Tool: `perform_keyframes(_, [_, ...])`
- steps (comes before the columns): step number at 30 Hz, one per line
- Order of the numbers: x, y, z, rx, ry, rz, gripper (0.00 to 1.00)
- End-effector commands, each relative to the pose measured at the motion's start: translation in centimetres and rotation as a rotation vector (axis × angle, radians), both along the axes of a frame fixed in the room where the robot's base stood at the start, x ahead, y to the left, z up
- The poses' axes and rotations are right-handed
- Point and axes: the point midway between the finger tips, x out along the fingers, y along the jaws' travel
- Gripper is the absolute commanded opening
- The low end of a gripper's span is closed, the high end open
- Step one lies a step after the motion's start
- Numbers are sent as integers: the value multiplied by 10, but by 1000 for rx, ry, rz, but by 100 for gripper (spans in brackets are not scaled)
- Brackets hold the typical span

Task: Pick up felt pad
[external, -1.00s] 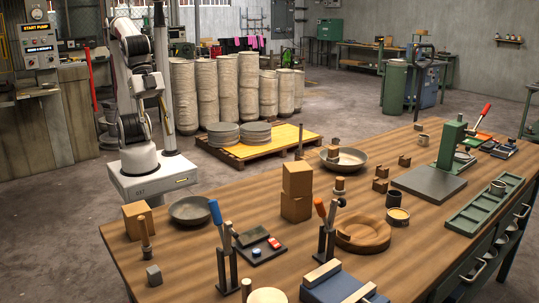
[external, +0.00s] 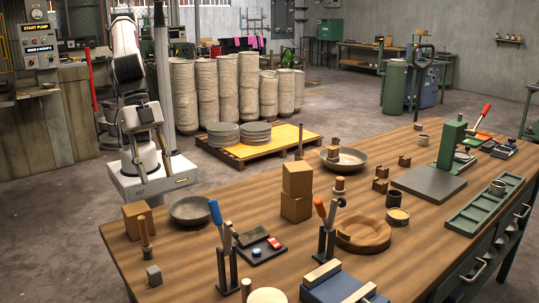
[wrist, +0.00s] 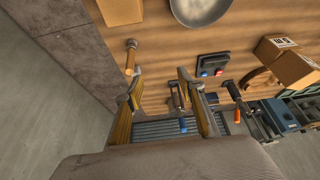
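No object is clearly recognisable as the felt pad. A small grey block (external: 153,275) at the near left corner of the wooden bench may be it, but I cannot tell. I do not make this block out in the wrist view. My gripper (wrist: 160,82) is open, with its two yellowish fingers spread and nothing visible between them. In the external view my gripper (external: 150,165) hangs in front of my base, beyond the bench's left end and well apart from the grey block.
A wooden-handled tool (external: 145,238) stands by a cardboard box (external: 138,220) and a grey bowl (external: 190,209). A blue-handled clamp (external: 222,250) rises near a dark button tray (external: 258,247). Stacked boxes (external: 297,190) stand mid-bench. Bare wood shows between the bowl and the clamp.

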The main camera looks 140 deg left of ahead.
Motion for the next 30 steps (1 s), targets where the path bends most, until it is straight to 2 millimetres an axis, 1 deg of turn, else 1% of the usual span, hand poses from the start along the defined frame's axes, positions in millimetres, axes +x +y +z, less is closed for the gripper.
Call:
perform_keyframes(1, [9,-7,-7,2,4,-1,39])
perform_keyframes(3, [20,-15,-15,1,6,0,39])
perform_keyframes(9, [50,-38,-41,2,13,3,39])
perform_keyframes(15, [77,-63,-70,2,18,6,39])
perform_keyframes(18, [87,-73,-84,3,20,6,39])
perform_keyframes(24, [98,-86,-99,2,21,9,39])
perform_keyframes(30, [100,-88,-101,2,20,9,39])
